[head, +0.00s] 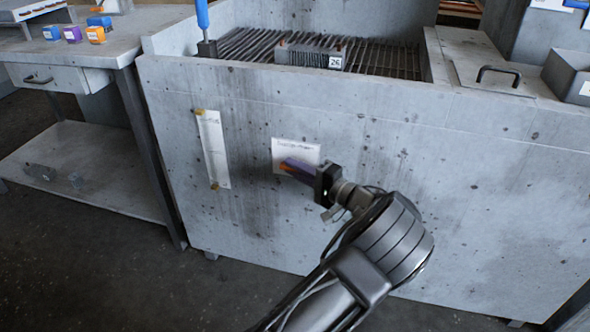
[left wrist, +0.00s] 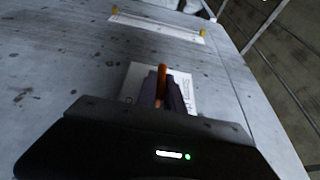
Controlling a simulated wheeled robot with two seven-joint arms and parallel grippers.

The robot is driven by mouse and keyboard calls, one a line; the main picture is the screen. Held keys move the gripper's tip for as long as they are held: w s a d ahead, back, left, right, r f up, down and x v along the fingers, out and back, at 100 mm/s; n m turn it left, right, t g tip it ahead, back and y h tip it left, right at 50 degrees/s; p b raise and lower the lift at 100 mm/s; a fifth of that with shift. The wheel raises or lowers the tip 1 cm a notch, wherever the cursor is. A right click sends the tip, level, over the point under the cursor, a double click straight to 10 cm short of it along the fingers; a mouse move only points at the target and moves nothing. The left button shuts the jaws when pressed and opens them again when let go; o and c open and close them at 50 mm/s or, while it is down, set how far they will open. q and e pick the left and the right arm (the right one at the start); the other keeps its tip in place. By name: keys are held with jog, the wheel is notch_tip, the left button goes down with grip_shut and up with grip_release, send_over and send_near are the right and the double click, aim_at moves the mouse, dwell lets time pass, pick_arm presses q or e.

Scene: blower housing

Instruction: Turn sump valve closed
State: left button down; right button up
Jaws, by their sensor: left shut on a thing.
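The sump valve shows as an orange lever (head: 287,167) in front of a white label plate (head: 291,150) on the front wall of the grey tank (head: 420,180). My left gripper (head: 298,170) reaches it from the lower right and is shut on the lever. In the left wrist view the orange lever (left wrist: 162,74) stands between the two dark fingers (left wrist: 162,92), and the label plate (left wrist: 190,88) lies behind them. The valve's body is hidden behind the fingers, so I cannot tell how far the lever is turned. My right gripper is in neither view.
A white gauge strip (head: 214,150) with brass-coloured ends is fixed on the wall left of the valve. A workbench (head: 110,50) with small coloured boxes stands at the left. A grate (head: 390,60) covers the tank's top. The wall right of the valve is bare.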

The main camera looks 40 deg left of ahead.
pick_arm(q)
jog(key=c, duration=1.5)
grip_release()
jog(key=shift+o, duration=0.2)
jog(key=d+p, duration=0.1)
jog(key=d, duration=0.6)
jog(key=shift+s+d, duration=0.25)
jog(key=shift+d, duration=0.1)
jog(key=shift+f, duration=0.1)
